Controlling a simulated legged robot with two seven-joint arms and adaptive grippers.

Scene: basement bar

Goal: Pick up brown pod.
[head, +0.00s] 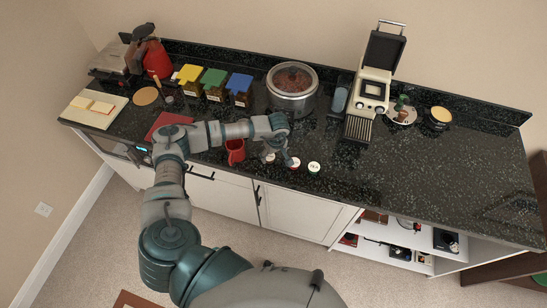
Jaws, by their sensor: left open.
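Several small coffee pods stand in a row near the front edge of the dark counter. The left one, a small pale and brownish pod (268,158), is partly hidden by my gripper; I take it for the brown pod, but its colour is hard to tell. A pod with a reddish side (295,164) is in the middle, and a pod with a white and green lid (314,167) is at the right. My left gripper (282,156) is open, pointing down just over the left and middle pods. My right gripper is out of view.
A red mug (235,151) stands close to the left of the pods. A steel pot (292,88) is behind them, and a coffee machine (370,90) stands at the back right. Yellow, green and blue-lidded containers (214,84) line the back. The counter's right part (450,180) is clear.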

